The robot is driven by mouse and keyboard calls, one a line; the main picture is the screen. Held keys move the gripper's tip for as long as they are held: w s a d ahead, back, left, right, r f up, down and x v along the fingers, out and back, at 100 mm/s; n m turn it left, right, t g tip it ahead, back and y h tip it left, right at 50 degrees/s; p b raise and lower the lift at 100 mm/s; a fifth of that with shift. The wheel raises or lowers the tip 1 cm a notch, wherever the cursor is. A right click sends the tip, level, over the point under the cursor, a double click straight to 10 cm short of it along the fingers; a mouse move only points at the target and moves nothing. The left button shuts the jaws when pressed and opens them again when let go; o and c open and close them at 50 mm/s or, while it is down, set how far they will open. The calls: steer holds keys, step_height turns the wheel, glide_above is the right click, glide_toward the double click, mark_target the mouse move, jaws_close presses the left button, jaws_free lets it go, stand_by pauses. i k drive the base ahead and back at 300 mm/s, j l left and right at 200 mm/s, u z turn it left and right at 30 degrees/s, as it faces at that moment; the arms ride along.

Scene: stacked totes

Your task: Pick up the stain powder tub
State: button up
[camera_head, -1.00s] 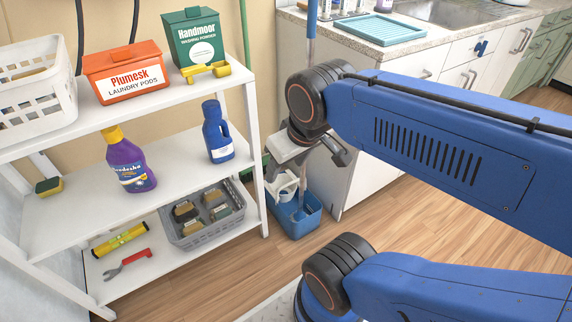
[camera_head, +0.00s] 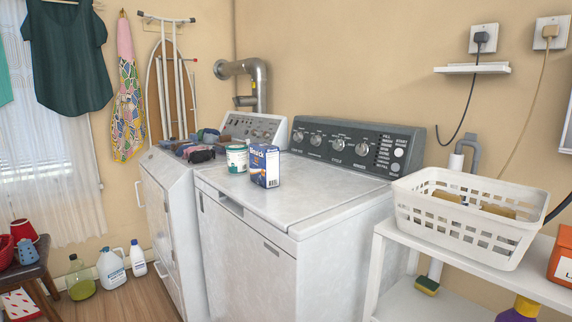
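A small white tub with a teal-green label (camera_head: 237,158) stands upright on top of the white washing machine (camera_head: 330,205), near its left edge. It looks like the stain powder tub, but its label is too small to read. A blue box (camera_head: 265,166) with white lettering stands just right of it. My gripper and arm are not in view now.
A white dryer (camera_head: 165,215) with dark clothes (camera_head: 200,143) on top stands left of the washer. A white basket (camera_head: 470,215) sits on a shelf (camera_head: 388,240) at the right. The washer top right of the box is clear. Bottles (camera_head: 110,268) stand on the floor at left.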

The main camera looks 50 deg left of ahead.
mark_target(237, 155)
steer(key=u, duration=2)
steer(key=i+j, duration=0.45)
